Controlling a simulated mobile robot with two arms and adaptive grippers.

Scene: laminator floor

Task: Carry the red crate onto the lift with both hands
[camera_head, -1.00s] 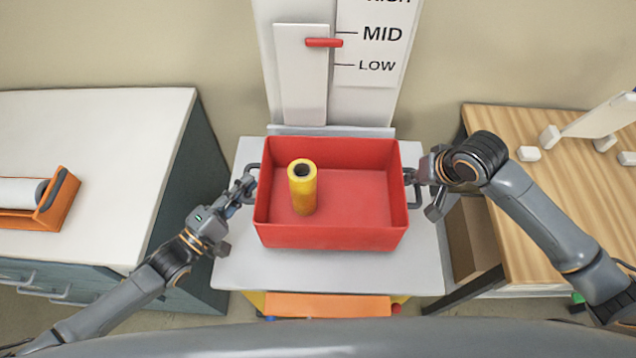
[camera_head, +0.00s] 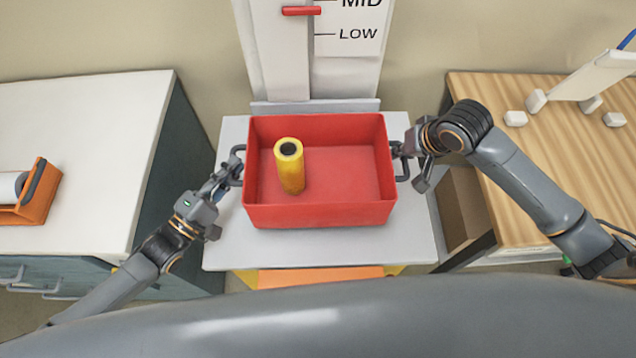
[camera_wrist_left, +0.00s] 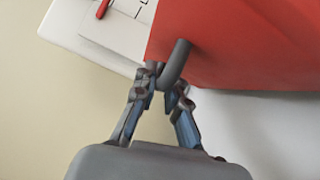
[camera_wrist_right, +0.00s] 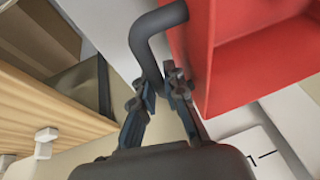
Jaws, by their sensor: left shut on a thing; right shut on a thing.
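The red crate (camera_head: 320,214) is over the grey lift platform (camera_head: 228,250) in the head view. I cannot tell whether its base touches the platform. A yellow roll (camera_head: 290,170) stands inside its left part, leaning slightly. My left gripper (camera_head: 232,172) is shut on the crate's left handle, a dark bar that shows in the left wrist view (camera_wrist_left: 176,62). My right gripper (camera_head: 402,150) is shut on the right handle, which shows in the right wrist view (camera_wrist_right: 146,45). The crate looks about level.
Behind the platform stands the lift column with a scale reading MID and LOW and a red pointer (camera_head: 301,11). A white-topped cabinet (camera_head: 90,110) with an orange holder (camera_head: 35,200) is on the left. A wooden table (camera_head: 500,170) with white blocks is on the right.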

